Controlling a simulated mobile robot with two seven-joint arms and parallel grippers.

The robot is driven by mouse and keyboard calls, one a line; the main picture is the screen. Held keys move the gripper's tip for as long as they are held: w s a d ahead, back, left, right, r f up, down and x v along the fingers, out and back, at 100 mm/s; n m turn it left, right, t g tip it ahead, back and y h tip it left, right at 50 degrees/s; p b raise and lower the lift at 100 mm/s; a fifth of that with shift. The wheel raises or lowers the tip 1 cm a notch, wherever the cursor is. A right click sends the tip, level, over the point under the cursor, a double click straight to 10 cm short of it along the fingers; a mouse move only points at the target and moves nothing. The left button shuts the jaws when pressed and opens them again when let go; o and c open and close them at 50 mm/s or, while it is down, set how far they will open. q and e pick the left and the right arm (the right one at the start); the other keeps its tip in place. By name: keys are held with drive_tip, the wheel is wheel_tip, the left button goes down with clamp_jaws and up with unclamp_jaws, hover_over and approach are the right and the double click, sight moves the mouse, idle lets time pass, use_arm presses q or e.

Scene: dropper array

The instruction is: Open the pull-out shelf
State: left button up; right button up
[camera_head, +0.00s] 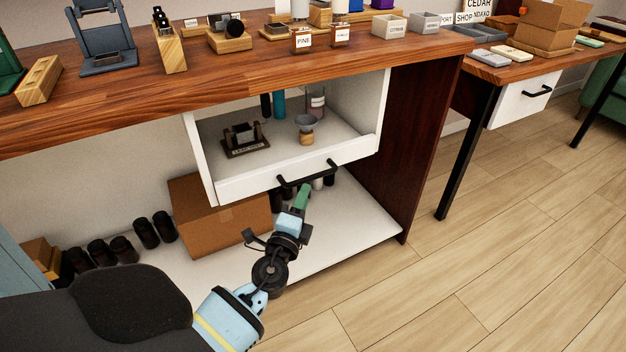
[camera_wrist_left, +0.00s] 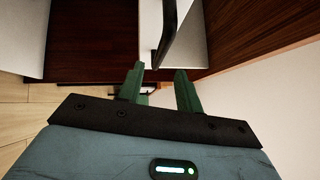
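The white pull-out shelf (camera_head: 240,187) sits under the wooden bench top, with a black bar handle (camera_head: 308,174) on its front panel. My right gripper is not in view.
The shelf carries a dark wooden stand (camera_head: 245,140) and a small dropper-like item (camera_head: 305,130). A cardboard box (camera_head: 215,222) and several dark cylinders stand on the lower board. The wooden bench top (camera_head: 270,65) overhangs the shelf. Floor (camera_head: 480,270) to the right is clear.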

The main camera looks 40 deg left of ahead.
sight(312, 178)
use_arm(q)
drive_tip(key=x, duration=0.7)
drive_tip(key=shift+w+a, duration=0.1)
drive_tip(key=shift+w, duration=0.15)
clamp_jaws()
